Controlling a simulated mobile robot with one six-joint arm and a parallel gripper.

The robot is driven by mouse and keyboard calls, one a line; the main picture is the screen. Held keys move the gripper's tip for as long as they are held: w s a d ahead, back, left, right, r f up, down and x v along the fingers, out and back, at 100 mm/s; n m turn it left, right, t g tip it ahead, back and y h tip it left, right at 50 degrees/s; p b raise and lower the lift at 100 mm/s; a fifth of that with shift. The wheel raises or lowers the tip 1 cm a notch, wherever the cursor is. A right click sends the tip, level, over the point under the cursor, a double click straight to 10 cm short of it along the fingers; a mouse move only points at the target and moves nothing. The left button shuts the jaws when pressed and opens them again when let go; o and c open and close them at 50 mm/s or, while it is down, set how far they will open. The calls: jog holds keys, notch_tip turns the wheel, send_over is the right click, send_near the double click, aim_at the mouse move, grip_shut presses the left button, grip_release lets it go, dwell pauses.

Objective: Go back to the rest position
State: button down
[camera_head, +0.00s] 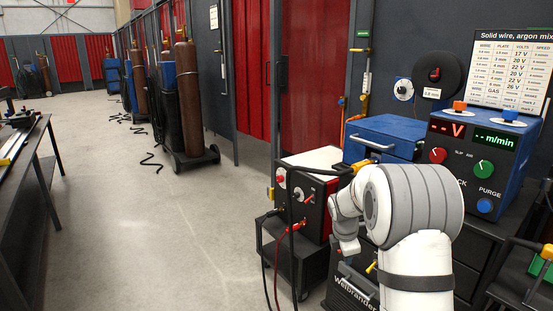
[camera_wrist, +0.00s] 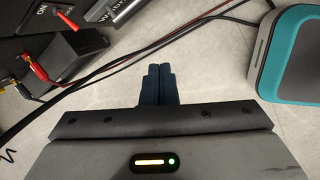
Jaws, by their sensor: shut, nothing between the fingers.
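My gripper (camera_wrist: 160,70) shows in the wrist view. Its two dark fingers are together, with nothing between them, and they point over bare grey floor. In the head view my white and grey arm is folded at the lower right, in front of the welding machine; the fingers are hidden there.
A blue welding control box (camera_head: 480,160) with a red knob and displays stands at the right. A red and white power unit (camera_head: 308,190) with cables sits on a dark cart. Gas cylinders (camera_head: 188,100) stand further back. A dark table (camera_head: 28,165) is at left. The middle floor is clear.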

jog(key=s+a+r+m+p, duration=0.3)
jog(key=s+r+m+p, duration=0.25)
jog(key=s+r, duration=0.65)
jog(key=s+a+r+m+y+p, duration=0.1)
jog(key=s+r+m+p, duration=0.3)
jog(key=s, duration=0.6)
jog(key=s+a+r+m+y+p, duration=0.1)
jog(key=s+a+r+m+p, duration=0.2)
jog(key=s+r+m, duration=0.6)
jog(key=s+r+p, duration=0.1)
jog(key=s, duration=0.1)
jog(key=shift+s+t+p, duration=0.3)
jog(key=shift+p, duration=0.05)
